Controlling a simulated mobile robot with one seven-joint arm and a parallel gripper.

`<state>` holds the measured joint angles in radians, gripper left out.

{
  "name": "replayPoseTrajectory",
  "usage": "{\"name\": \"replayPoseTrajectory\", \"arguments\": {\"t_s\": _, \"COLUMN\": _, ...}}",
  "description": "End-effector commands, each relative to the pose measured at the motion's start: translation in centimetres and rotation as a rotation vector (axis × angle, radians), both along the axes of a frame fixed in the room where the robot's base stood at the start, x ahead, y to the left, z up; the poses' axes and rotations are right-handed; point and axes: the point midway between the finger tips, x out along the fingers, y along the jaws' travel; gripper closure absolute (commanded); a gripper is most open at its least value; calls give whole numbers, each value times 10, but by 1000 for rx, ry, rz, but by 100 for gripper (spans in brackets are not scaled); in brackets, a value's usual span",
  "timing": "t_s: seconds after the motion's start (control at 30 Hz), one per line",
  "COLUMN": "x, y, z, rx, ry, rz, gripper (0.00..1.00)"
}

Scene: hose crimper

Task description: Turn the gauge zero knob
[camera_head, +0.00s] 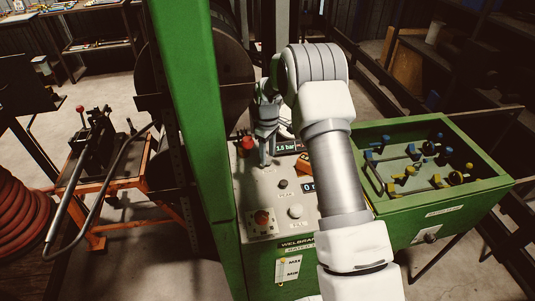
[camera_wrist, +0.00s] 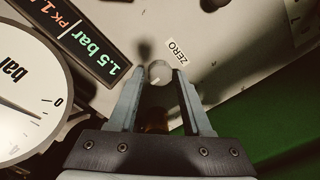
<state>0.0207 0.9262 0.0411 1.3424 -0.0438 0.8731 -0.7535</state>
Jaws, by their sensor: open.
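The gauge zero knob (camera_wrist: 159,70) is a small, pale, round knob beside a "ZERO" label (camera_wrist: 176,53) on the light panel. In the wrist view it appears between the tips of my gripper (camera_wrist: 158,80), which is open, with one finger on each side. I cannot tell whether either finger touches it. In the head view my gripper (camera_head: 264,160) points down at the upper left of the panel and hides the knob. The round gauge (camera_wrist: 22,90) is at the left of the wrist view, with its needle below the 0 mark.
A display (camera_wrist: 95,48) reading 1.5 bar sits close to the gauge and left finger. The panel (camera_head: 250,190) also carries a red button (camera_head: 246,144), a red-orange knob (camera_head: 262,218) and a white FILL button (camera_head: 295,211). A green post (camera_head: 195,120) stands left; a green bin (camera_head: 400,222) stands right.

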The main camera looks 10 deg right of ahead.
Motion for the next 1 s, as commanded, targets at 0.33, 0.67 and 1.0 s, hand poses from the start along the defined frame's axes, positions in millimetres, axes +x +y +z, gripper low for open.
{"name": "replayPoseTrajectory", "arguments": {"t_s": 0.33, "x": 0, "y": 0, "z": -6, "rx": 0, "ry": 0, "rz": 0, "gripper": 51}}
{"name": "replayPoseTrajectory", "arguments": {"t_s": 0.67, "x": 0, "y": 0, "z": -5, "rx": 0, "ry": 0, "rz": 0, "gripper": 100}}
{"name": "replayPoseTrajectory", "arguments": {"t_s": 1.0, "x": 0, "y": 0, "z": -6, "rx": 0, "ry": -1, "rz": -37, "gripper": 100}}
